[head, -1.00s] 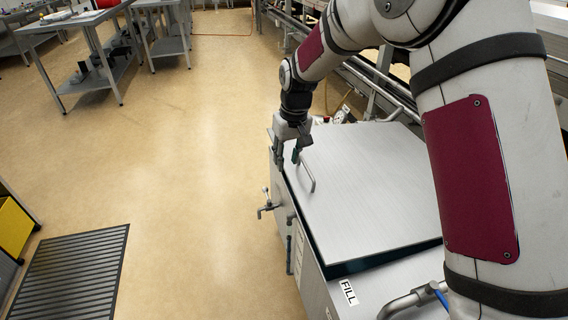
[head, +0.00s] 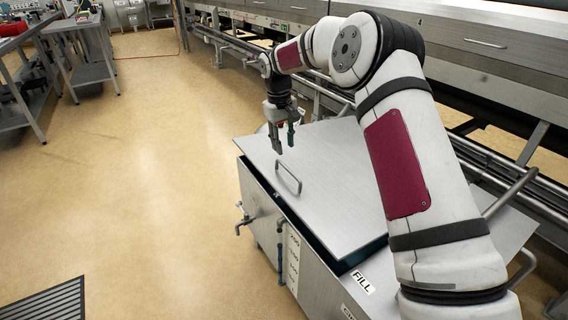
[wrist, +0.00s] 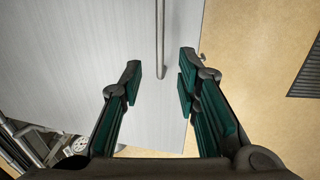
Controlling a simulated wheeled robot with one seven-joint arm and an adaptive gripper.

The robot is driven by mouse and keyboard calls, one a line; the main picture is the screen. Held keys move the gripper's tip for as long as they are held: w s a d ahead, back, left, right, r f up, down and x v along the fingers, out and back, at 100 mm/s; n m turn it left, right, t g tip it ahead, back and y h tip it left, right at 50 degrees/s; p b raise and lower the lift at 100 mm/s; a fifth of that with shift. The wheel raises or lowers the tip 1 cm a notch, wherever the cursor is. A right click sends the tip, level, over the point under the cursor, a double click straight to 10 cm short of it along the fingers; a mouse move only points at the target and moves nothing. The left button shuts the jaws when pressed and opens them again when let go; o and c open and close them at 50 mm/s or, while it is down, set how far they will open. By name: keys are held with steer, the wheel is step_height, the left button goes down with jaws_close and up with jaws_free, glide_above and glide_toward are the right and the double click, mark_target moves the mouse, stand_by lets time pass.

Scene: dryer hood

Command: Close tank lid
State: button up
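The tank lid (head: 340,170) is a flat brushed-metal panel lying low over the tank (head: 262,215). A dark gap shows under its left and front edges, so it is not flush. A thin metal bar handle (head: 289,178) stands on the lid near its left edge. My gripper (head: 284,148) is above the lid, just beyond the handle in the head view, with its fingers pointing down.
A pipe valve (head: 243,220) sticks out from the tank's left side. A FILL label (head: 362,283) marks the front top, near a bent pipe (head: 522,268). Rails and machinery (head: 480,150) run behind the tank. Open floor (head: 150,170) lies to the left, with a dark floor grate (head: 45,300).

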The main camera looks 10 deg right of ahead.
glide_above(282, 178)
steer(key=d, duration=0.1)
steer(key=f, duration=0.5)
steer(key=f+b, duration=0.1)
steer(key=f, duration=0.1)
steer(key=shift+w+d+f, duration=0.15)
steer(key=shift+w+f, duration=0.1)
steer(key=shift+f, duration=0.1)
jaws_close()
steer(key=shift+h, duration=0.6)
steer(key=f+b, duration=0.1)
steer(key=f, duration=0.1)
steer(key=f+b, duration=0.1)
steer(key=f, duration=0.1)
steer(key=a+f, duration=0.1)
steer(key=f, duration=0.1)
steer(key=shift+s+a+f+b, duration=0.1)
steer(key=shift+f+b, duration=0.25)
steer(key=shift+b, duration=0.05)
steer(key=shift+s+f+t, duration=0.15)
steer(key=shift+f+t, duration=0.15)
steer(key=shift+f, duration=0.3)
